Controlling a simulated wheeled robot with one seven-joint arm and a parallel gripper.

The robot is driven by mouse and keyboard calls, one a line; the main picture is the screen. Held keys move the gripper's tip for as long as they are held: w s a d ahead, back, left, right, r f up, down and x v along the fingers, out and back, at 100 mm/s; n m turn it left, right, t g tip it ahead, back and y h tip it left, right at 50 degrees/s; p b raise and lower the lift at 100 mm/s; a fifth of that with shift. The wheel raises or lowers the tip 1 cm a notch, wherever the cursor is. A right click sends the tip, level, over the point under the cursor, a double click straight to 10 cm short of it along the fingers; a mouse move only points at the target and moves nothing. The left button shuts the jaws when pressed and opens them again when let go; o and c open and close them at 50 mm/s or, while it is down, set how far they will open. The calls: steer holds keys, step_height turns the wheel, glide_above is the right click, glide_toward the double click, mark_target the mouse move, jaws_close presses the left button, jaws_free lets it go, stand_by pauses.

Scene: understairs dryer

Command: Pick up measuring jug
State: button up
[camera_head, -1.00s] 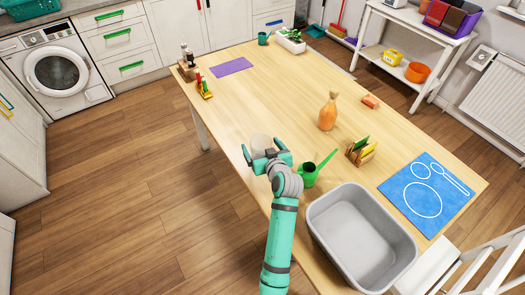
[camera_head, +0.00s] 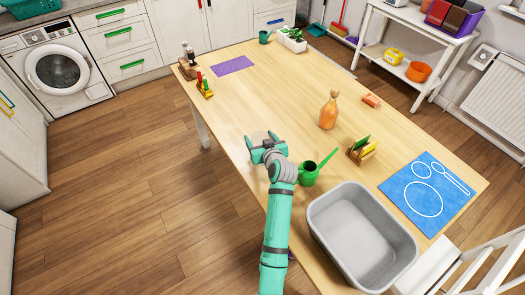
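The measuring jug (camera_head: 259,136) is a pale, see-through vessel near the left edge of the wooden table (camera_head: 290,95). Only a faint part of it shows, as my gripper covers most of it. My gripper (camera_head: 260,139) is at the jug, with its two teal fingers apart, one on each side of it. I cannot tell whether the fingers touch the jug.
A grey basin (camera_head: 362,236), a wooden rack (camera_head: 362,151) and an orange bottle (camera_head: 329,110) are further right. The table beyond my gripper is mostly clear.

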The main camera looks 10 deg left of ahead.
steer(key=shift+c, duration=1)
